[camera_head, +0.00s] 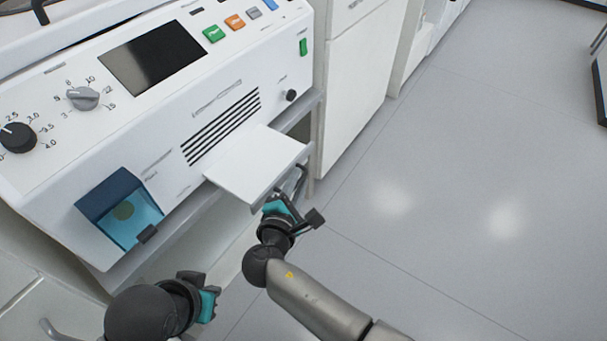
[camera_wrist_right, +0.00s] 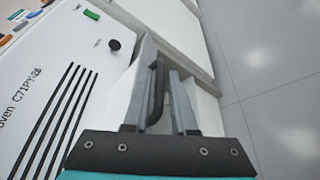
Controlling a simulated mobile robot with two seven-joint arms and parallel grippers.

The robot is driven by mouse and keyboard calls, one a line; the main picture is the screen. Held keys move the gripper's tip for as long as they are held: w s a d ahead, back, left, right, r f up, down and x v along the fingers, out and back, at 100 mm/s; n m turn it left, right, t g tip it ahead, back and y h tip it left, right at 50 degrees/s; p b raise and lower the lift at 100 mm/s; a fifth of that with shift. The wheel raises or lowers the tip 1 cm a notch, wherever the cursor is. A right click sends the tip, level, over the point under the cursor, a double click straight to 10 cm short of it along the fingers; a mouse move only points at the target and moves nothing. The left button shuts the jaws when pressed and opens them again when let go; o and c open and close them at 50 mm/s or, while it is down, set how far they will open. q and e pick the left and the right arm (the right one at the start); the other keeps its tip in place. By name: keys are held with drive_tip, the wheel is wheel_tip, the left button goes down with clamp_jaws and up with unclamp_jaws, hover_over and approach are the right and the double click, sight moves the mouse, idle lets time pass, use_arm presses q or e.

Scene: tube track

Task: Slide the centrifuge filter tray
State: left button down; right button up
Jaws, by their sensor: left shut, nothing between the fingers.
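The filter tray (camera_head: 255,163) is a flat white plate sticking out from the white centrifuge's front, below the black vent slots. Its dark handle (camera_head: 301,180) is at the tray's right end. My right gripper (camera_head: 293,197) is at that handle. In the right wrist view the black handle (camera_wrist_right: 157,92) stands between the two grey fingers of the right gripper (camera_wrist_right: 163,75). The fingers are apart, with a gap visible beside the handle; firm contact is not visible. My left gripper (camera_head: 212,296) is shut and empty, low in the head view, away from the tray.
The centrifuge (camera_head: 190,110) carries knobs, a dark screen and coloured buttons. A blue see-through box (camera_head: 122,212) juts from its lower left front. White cabinets (camera_head: 360,75) stand beyond it. The grey floor (camera_head: 460,190) to the right is clear.

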drive_tip(key=shift+c, duration=0.4)
clamp_jaws()
idle(1.1)
